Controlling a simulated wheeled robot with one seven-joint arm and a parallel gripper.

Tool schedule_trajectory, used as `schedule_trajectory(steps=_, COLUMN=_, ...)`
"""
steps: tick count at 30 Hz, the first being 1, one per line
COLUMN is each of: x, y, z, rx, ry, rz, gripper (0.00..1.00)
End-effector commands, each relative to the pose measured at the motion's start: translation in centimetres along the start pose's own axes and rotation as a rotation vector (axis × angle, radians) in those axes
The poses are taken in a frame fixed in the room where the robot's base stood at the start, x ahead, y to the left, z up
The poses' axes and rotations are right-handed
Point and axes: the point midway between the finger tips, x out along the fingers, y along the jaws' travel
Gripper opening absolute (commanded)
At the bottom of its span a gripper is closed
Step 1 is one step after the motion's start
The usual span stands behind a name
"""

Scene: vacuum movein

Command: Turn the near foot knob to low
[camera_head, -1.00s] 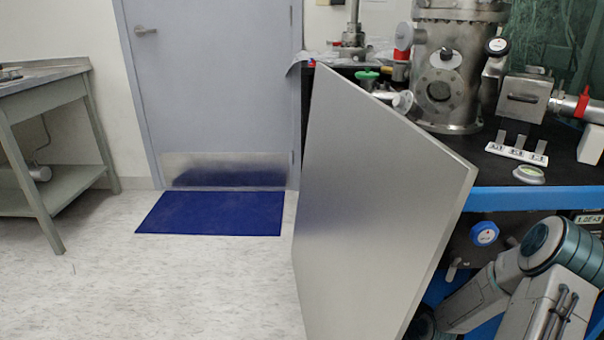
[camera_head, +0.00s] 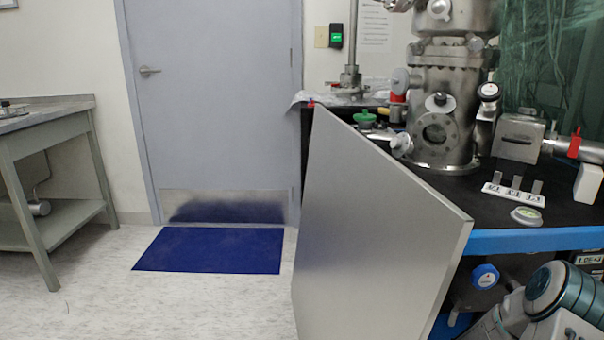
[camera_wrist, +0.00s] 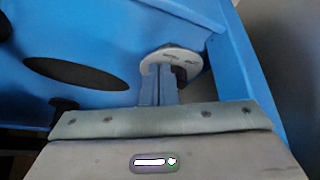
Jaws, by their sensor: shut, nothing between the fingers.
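In the wrist view, my gripper (camera_wrist: 159,72) is shut and empty, its fingertips at a round grey disc with dark markings (camera_wrist: 172,54). The disc sits beside a blue frame and looks like the foot knob. The fingers hide part of it, and I cannot tell whether they touch it or which way it is set. In the head view my gripper and this disc are out of sight. My arm shows there at the lower right.
Blue frame members (camera_wrist: 262,85) stand close right of the gripper, with a dark oval opening (camera_wrist: 75,73) at left. In the head view, a large tilted metal panel (camera_head: 370,230) blocks the bench's left side. A blue-capped knob (camera_head: 485,276) sits under the bench.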

Motion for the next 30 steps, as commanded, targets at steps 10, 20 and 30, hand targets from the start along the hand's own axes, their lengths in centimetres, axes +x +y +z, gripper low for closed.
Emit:
schedule_trajectory(steps=10, x=-0.6, y=0.3, z=0.4, rx=0.000, ry=0.003, rz=0.001, gripper=0.00)
schedule_trajectory(steps=20, x=-4.0, y=0.3, z=-1.3, rx=0.002, ry=0.002, rz=0.001, gripper=0.00)
schedule_trajectory(steps=30, x=-5.7, y=0.3, z=-2.3, rx=0.001, ry=0.001, rz=0.000, gripper=0.00)
